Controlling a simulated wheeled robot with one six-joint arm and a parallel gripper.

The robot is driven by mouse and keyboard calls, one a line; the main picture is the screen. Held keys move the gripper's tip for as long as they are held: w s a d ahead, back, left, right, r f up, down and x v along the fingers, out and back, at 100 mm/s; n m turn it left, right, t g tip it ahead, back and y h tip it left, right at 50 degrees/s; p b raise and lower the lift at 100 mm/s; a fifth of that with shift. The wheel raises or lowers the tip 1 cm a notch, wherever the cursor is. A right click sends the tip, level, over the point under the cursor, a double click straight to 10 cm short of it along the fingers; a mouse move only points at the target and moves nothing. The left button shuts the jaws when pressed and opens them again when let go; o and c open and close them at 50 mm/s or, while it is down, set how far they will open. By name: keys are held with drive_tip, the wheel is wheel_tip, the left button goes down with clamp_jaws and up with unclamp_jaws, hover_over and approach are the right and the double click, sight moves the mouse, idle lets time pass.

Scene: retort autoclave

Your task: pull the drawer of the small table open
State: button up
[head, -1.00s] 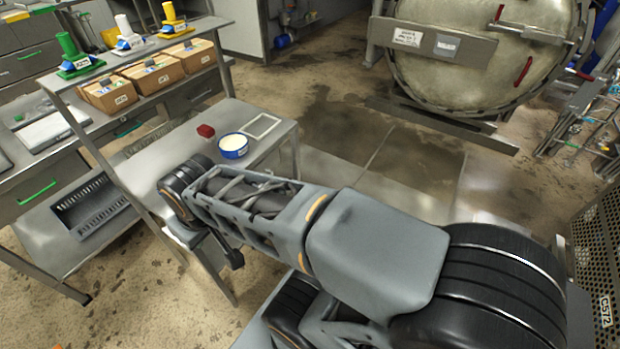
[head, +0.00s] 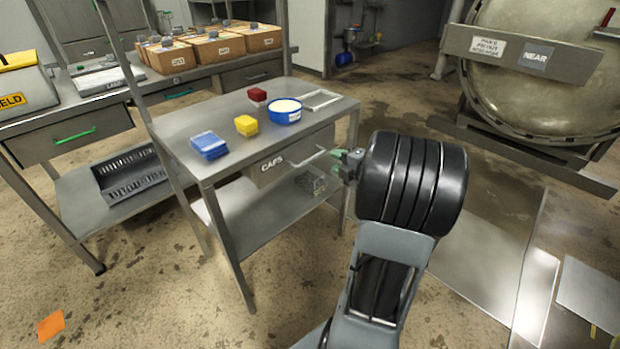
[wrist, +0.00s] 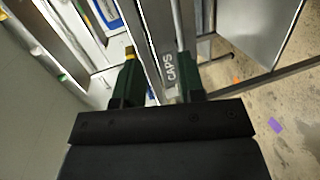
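The small table (head: 180,130) is steel, with a drawer (head: 290,160) marked CAPS under its top. The drawer looks shut in the head view. A light bar handle (head: 304,157) runs along its front. My gripper (head: 342,162) is at the right end of this handle. In the wrist view, the dark green fingers of my gripper (wrist: 158,80) stand apart, with the edge of the table and the CAPS drawer front (wrist: 172,70) seen between and beyond them. Whether the fingers touch the handle cannot be told.
On the tabletop are blue cards (head: 208,146), a yellow block (head: 246,126), a red block (head: 257,96), a blue round tub (head: 284,112) and a pale frame (head: 321,99). A shelf (head: 260,215) lies below. An orange sheet (head: 51,326) lies there.

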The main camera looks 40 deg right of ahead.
sight(310, 160)
drive_tip(key=shift+n+y, duration=0.8)
drive_tip(key=shift+y, duration=0.1)
drive_tip(key=f+b+x, duration=0.1)
drive_tip(key=x, duration=0.3)
drive_tip(key=f+b+x, duration=0.1)
drive_tip(key=x, duration=0.3)
drive_tip(key=f+b+x, duration=0.1)
drive_tip(key=x, duration=0.3)
drive_tip(key=shift+b, duration=0.35)
drive_tip(key=shift+c, duration=0.2)
clamp_jaws()
